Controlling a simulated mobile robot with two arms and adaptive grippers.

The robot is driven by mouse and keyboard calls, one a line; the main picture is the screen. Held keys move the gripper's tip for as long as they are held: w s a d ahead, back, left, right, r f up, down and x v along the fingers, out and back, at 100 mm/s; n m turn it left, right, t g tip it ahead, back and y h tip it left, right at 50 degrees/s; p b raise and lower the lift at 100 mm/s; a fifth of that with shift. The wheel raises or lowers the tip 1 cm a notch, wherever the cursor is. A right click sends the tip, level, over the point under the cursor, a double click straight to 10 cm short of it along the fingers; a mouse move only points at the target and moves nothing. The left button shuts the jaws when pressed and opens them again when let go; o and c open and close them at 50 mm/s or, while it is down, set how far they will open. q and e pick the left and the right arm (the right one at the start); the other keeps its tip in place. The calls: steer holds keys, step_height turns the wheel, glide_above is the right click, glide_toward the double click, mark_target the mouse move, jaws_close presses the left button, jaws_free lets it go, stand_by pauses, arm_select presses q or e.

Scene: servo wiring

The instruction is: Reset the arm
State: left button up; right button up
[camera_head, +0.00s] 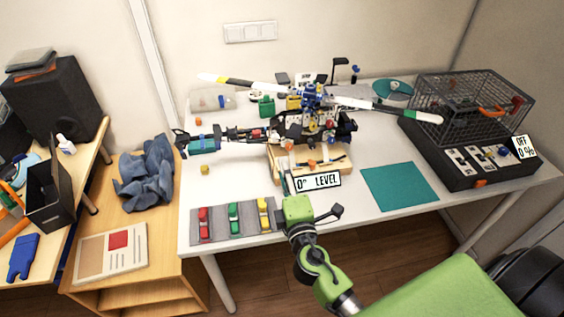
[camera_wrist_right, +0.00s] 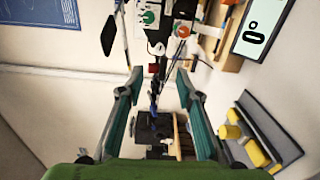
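A robot-arm assembly (camera_head: 235,134) stretches level to the left from a cluttered mount on a wooden base (camera_head: 335,167). Its left end has a teal block (camera_head: 204,145) and a dark claw-like tip. A long white rod with coloured ends crosses above the mount. A sign (camera_head: 318,181) reading "0° LEVEL" stands at the front of the base. My right gripper (camera_wrist_right: 158,78) is open, its two teal-padded fingers apart, with dark parts and wires visible beyond them. In the head view its green wrist is in front of the sign, and its fingers are hard to make out. My left gripper is not in view.
A grey tray (camera_head: 218,224) with red, green and yellow parts lies at the table's front left. A teal mat (camera_head: 400,186) lies bare to the right. A black unit (camera_head: 465,160) with a mesh cage and "OFF 0%" display stands far right. Small orange and yellow cubes lie scattered.

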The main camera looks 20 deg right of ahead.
steer(key=shift+s, duration=0.2)
stand_by(0.4)
